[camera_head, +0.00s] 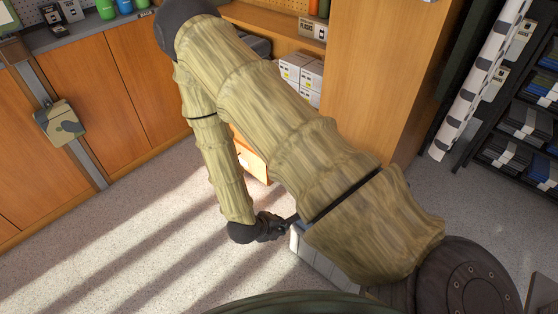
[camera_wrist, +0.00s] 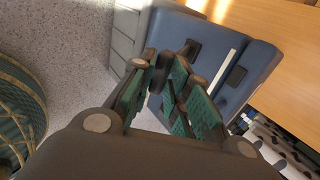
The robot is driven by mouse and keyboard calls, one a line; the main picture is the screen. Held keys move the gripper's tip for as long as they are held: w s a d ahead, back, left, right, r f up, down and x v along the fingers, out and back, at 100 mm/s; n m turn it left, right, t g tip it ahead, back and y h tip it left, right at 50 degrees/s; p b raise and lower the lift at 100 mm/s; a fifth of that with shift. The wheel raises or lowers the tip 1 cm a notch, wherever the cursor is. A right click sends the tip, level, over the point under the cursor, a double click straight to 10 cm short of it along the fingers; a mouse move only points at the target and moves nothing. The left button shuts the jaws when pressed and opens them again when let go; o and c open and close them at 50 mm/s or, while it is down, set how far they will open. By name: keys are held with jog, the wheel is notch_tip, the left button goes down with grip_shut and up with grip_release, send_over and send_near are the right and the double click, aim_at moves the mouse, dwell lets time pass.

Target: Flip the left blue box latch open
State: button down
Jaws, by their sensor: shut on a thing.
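The blue box (camera_wrist: 250,62) has a blue upper part and a grey lower body, and it looks tilted in the wrist view. One dark latch (camera_wrist: 188,48) shows at the left of its front and another dark latch (camera_wrist: 236,80) farther right. My gripper (camera_wrist: 172,78), with green ribbed pads, is at the box's front by the left latch. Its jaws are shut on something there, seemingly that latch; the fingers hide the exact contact. In the head view my gripper (camera_head: 285,224) is beside the box (camera_head: 318,262), which my arm mostly covers.
Orange wooden cabinets (camera_head: 120,90) stand at the left and back. A camouflage box (camera_head: 60,122) is mounted on a post before them. White cartons (camera_head: 301,70) sit on a shelf behind my arm. Dark stocked racks (camera_head: 520,130) stand at the right. The speckled floor (camera_head: 150,235) at left is clear.

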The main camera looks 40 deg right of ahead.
jog(key=shift+s+a+f, duration=0.2)
jog(key=shift+a+f, duration=0.2)
jog(key=shift+f, duration=0.2)
jog(key=c, duration=1.5)
grip_release()
jog(key=shift+o, duration=0.3)
jog(key=shift+w+f, duration=0.1)
jog(key=shift+f, duration=0.05)
jog(key=shift+d, duration=0.1)
jog(key=shift+d+r, duration=0.1)
jog(key=shift+r, duration=0.15)
jog(key=v, duration=1.2)
jog(key=shift+w+d, duration=0.1)
jog(key=shift+d, duration=0.05)
